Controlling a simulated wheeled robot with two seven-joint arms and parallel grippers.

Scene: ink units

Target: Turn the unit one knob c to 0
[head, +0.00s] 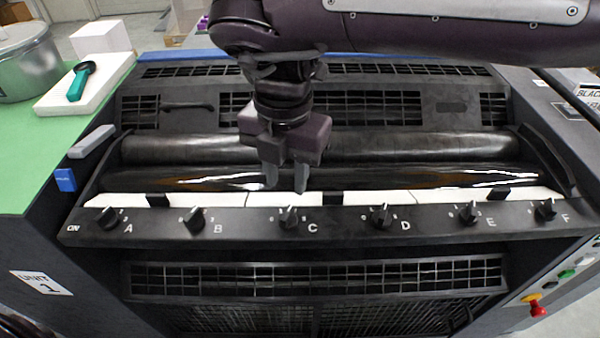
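Knob C (289,217) is a small black knob on the dark front panel (340,225), in the row of knobs lettered A to F. A white letter C stands to its right. The unit carries a "UNIT 1" label (41,283) at the lower left. My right gripper (286,180) points down just above and behind knob C, over the ink roller. Its two fingers are apart with nothing between them, and they do not appear to touch the knob. The knob's exact pointer setting is too small to read. My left gripper is not in view.
Knob B (194,220) and knob D (381,215) flank knob C. A glossy black roller (400,178) lies behind the white strip. A pot (28,65) and a teal-handled tool (80,82) on a white block are at the upper left. A red button (537,309) is at lower right.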

